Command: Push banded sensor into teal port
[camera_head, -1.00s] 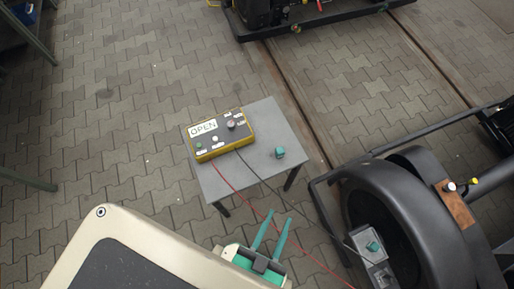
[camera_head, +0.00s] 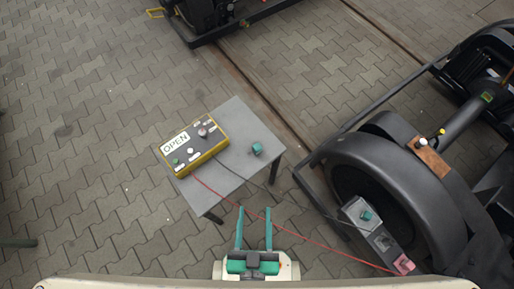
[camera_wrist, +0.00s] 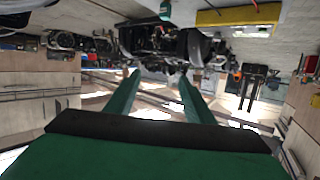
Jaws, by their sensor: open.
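My gripper (camera_head: 254,209) is open and empty, its two teal fingers pointing up the picture, just below the grey table in the head view. The fingers also show in the wrist view (camera_wrist: 158,76), with nothing between them. A teal fitting (camera_head: 366,215) sits on a grey block (camera_head: 352,209) by the large dark wheel; it may be the teal port. A small piece with a white end (camera_head: 422,142) and a yellow-ended piece (camera_head: 441,132) sit at a brown plate on the bogie. I cannot tell which piece is the banded sensor.
The grey table (camera_head: 236,112) bears a yellow and black box (camera_head: 196,146) reading OPEN and a small teal piece (camera_head: 257,149). A red cable (camera_head: 300,236) and a dark cable cross toward the wheel (camera_head: 378,160). A pink piece (camera_head: 404,264) sits lower right.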

